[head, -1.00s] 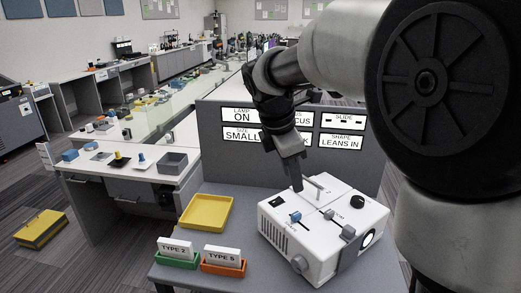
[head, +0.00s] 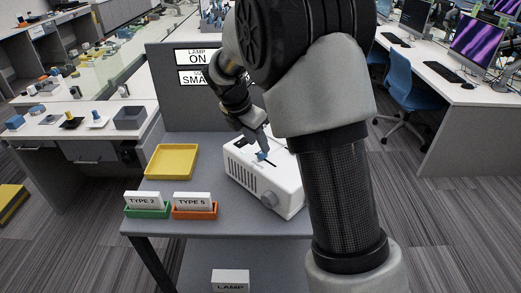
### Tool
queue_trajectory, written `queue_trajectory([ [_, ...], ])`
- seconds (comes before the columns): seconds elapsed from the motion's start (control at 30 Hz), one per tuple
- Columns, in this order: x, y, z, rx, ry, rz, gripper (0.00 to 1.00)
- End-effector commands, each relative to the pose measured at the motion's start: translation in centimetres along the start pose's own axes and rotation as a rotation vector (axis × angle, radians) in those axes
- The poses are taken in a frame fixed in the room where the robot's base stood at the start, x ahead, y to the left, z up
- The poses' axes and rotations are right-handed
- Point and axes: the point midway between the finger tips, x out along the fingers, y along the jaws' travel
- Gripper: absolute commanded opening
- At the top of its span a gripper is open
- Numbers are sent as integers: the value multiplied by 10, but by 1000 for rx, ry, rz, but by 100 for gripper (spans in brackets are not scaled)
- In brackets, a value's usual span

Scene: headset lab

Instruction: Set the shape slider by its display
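The white control box (head: 243,183) stands on the grey table, its right part hidden behind my arm. A blue slider knob (head: 262,156) sits in a dark slot on its top. My gripper (head: 264,148) points down with its tips at or just above this knob. I cannot tell whether they touch it or whether the fingers are open. The display panel (head: 160,85) stands behind the box. Its lamp sign (head: 197,57) reads ON, and the size sign (head: 192,78) below is partly covered. The shape display is hidden by my arm.
A yellow tray (head: 171,162) lies left of the box. A green holder (head: 147,211) with a TYPE 2 card and an orange holder (head: 195,212) with a TYPE 5 card stand in front. A blue chair (head: 408,100) and desk are at right. Striped floor is clear there.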

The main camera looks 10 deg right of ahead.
Motion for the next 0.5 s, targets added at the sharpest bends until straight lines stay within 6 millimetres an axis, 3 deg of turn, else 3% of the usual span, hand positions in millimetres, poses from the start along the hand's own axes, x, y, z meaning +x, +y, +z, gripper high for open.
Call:
queue_trajectory([
  [0.2, 33, 0, 0, 0, 1, -2, 36],
  [0.5, 43, 0, 0, 0, 0, 1, 36],
])
